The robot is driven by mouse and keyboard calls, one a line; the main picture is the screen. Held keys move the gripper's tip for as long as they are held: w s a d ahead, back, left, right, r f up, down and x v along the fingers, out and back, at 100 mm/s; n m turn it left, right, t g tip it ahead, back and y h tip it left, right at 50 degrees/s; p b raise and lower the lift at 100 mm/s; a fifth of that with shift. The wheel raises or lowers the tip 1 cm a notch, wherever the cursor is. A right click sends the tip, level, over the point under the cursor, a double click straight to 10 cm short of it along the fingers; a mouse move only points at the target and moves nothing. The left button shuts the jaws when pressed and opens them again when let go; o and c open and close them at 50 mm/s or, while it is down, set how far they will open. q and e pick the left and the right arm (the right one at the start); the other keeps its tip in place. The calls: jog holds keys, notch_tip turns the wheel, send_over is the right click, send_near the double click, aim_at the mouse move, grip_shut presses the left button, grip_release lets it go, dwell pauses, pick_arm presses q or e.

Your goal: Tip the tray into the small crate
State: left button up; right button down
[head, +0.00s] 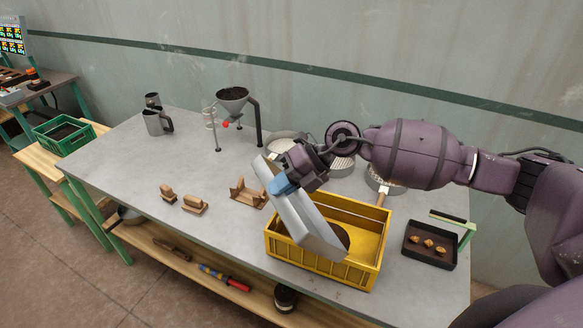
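A pale grey tray (312,222) is steeply tilted over the yellow crate (283,270), its lower end at the crate's opening. My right gripper (284,186) is shut on the tray's upper part, where a blue piece shows at the fingers. The tray's inner face is mostly turned away, so I cannot tell what is in it. A dark brown round patch (341,236) shows inside the crate, partly hidden by the tray. The yellow crate stands on the grey table. My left gripper is not in view.
A black tray (414,258) with several brown pieces lies right of the crate. Wooden blocks (194,204) and a wooden stand (247,193) lie to the left. Behind are a funnel stand (258,122), metal jugs (157,122) and round pans. A green crate (66,137) stands on a side bench.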

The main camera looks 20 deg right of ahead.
jog(key=shift+a+h+p, duration=0.6)
jog(key=shift+a, duration=0.25)
pick_arm(q)
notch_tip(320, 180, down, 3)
jog(key=b, duration=0.5)
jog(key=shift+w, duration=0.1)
pick_arm(e)
jog(key=a+f+h, duration=0.9)
jog(key=a+f, duration=0.3)
jog(key=shift+a+n, duration=0.2)
jog(key=shift+n, duration=0.2)
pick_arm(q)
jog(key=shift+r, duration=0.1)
pick_arm(e)
jog(key=shift+s, duration=0.1)
jog(key=shift+r, duration=0.1)
